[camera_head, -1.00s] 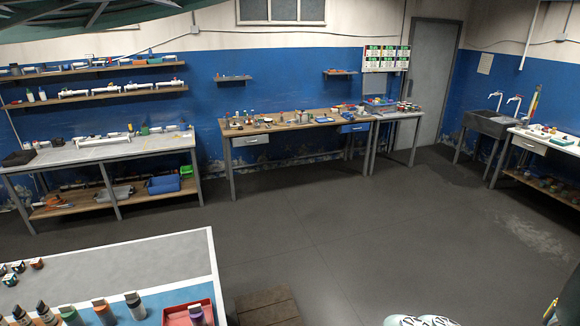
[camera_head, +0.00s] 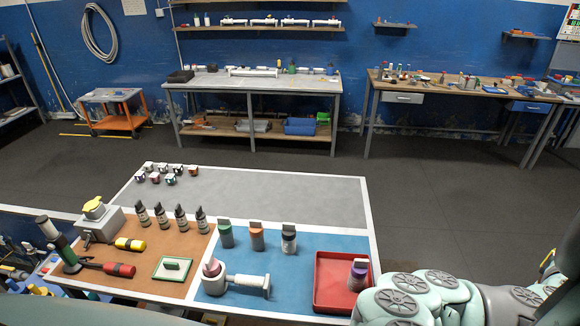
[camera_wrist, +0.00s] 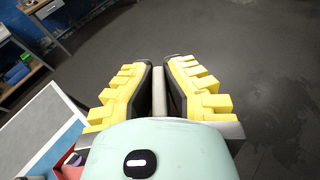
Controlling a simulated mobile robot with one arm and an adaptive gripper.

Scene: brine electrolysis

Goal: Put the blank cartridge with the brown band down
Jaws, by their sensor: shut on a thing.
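My gripper (camera_wrist: 160,95) has yellow padded fingers closed on a narrow pale grey thing (camera_wrist: 160,78) in the wrist view. Only a thin strip of it shows, and I see no brown band on it. It is held over the dark floor, to the right of the workbench corner. In the head view my arm fills the lower right, and the held thing cannot be made out there. On the blue mat (camera_head: 304,266) stand a green-banded cartridge (camera_head: 226,235), an orange-banded one (camera_head: 257,238) and a grey-white one (camera_head: 289,239), all upright.
A red tray (camera_head: 325,283) holds a purple-banded cartridge (camera_head: 358,276). A white cylindrical fixture (camera_head: 238,283) lies left of it. Dark bottles (camera_head: 181,218) and tools crowd the brown mat (camera_head: 140,271). The grey bench area (camera_head: 270,195) is mostly clear.

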